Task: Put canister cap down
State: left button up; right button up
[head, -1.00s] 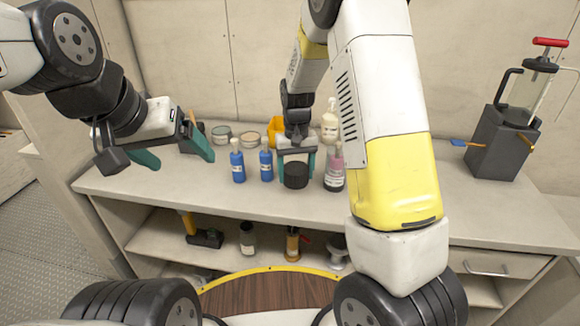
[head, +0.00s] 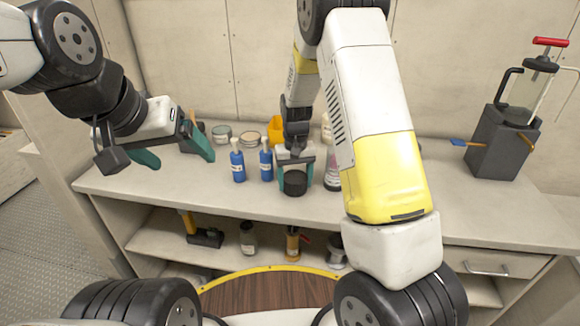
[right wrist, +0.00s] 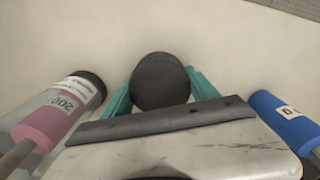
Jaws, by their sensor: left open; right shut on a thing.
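The canister cap (head: 295,184) is a dark, round, black piece at the front part of the bench top. It also shows in the right wrist view (right wrist: 160,82), between the teal fingers. My right gripper (head: 295,172) is shut on the cap and points down at the bench. Whether the cap touches the bench surface, I cannot tell. My left gripper (head: 172,158) is open and empty, above the left part of the bench.
Two blue bottles (head: 266,165) stand just left of the cap. A pink-labelled bottle (head: 332,172) stands close on its right, partly behind my arm; it also shows in the wrist view (right wrist: 58,115). Tins (head: 222,134) and a yellow item (head: 275,128) are behind. A dark pump unit (head: 498,143) stands far right.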

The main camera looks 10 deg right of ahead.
aim_at(295, 176)
jog(key=o, duration=1.9)
notch_tip(295, 176, up, 13)
jog(key=s+d+r+t+y, duration=0.2)
jog(key=s+d+r+t, duration=0.15)
jog(key=s+r, duration=0.95)
jog(key=s+d+r+t, duration=0.1)
jog(key=s+t, duration=0.1)
jog(key=s, duration=1)
jog(key=shift+d+r+m+t, duration=0.3)
jog(key=shift+r+t, duration=0.05)
jog(key=shift+r, duration=0.05)
